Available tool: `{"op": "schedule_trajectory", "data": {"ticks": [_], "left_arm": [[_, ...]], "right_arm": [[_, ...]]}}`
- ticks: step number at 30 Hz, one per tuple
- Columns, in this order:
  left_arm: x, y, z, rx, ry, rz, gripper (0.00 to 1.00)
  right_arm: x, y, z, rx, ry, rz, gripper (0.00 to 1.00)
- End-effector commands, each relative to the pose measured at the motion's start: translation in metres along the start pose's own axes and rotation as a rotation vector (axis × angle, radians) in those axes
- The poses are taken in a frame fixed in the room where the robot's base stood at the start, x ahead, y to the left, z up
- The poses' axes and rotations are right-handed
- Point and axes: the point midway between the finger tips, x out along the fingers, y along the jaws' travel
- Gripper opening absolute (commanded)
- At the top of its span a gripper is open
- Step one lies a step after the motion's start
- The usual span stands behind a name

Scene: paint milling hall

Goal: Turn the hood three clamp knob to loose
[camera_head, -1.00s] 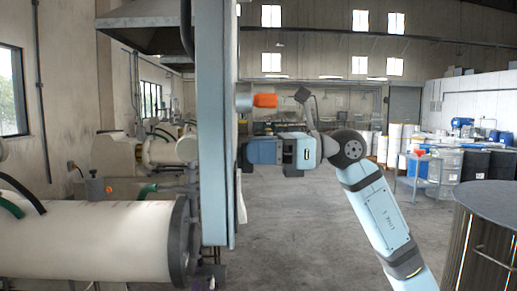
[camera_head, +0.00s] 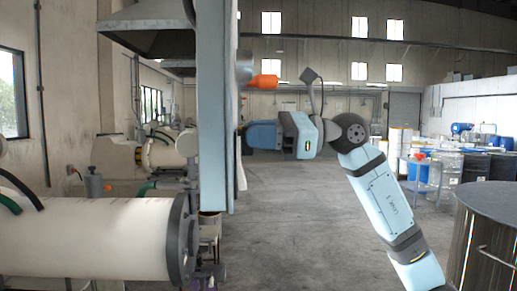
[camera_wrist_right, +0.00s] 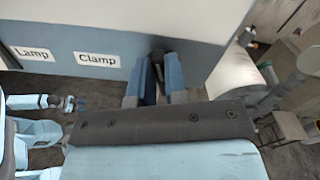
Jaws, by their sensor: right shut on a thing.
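In the head view the right gripper (camera_head: 248,137) reaches the right side of the tall light-blue panel (camera_head: 217,130), seen nearly edge-on. The knob is not discernible there. A light-blue arm end (camera_wrist_right: 66,103), possibly my left gripper, shows small in the wrist view; its fingers are unclear.
A "Lamp" label (camera_wrist_right: 32,54) is beside the clamp label. A white cylinder (camera_head: 90,238) lies left of the panel. A round-topped drum (camera_head: 495,200) stands at right. The floor between is clear.

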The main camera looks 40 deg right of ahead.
Motion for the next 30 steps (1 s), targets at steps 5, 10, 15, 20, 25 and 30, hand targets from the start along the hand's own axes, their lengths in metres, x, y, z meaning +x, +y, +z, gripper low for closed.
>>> {"op": "schedule_trajectory", "data": {"ticks": [5, 10, 15, 20, 25, 30], "left_arm": [[0.015, -0.002, 0.023, 0.001, -0.003, -0.002, 0.43], [0.024, -0.003, 0.037, 0.002, -0.004, -0.003, 0.43], [0.031, -0.003, 0.049, -0.009, -0.012, -0.002, 0.43], [0.036, -0.003, 0.05, -0.021, -0.014, 0.0, 0.43], [0.043, -0.002, 0.057, -0.035, -0.021, 0.002, 0.43], [0.047, -0.001, 0.061, -0.049, -0.024, 0.004, 0.43]], "right_arm": [[-0.001, 0.004, -0.004, -0.171, -0.002, -0.003, 0.0], [-0.001, 0.006, -0.004, -0.333, -0.002, -0.002, 0.0], [-0.001, 0.008, -0.005, -0.495, -0.002, -0.003, 0.0], [0.0, 0.01, -0.006, -0.647, -0.001, -0.002, 0.0], [0.0, 0.011, -0.007, -0.806, -0.001, -0.002, 0.0], [0.0, 0.012, -0.008, -0.953, -0.001, -0.002, 0.0]]}}
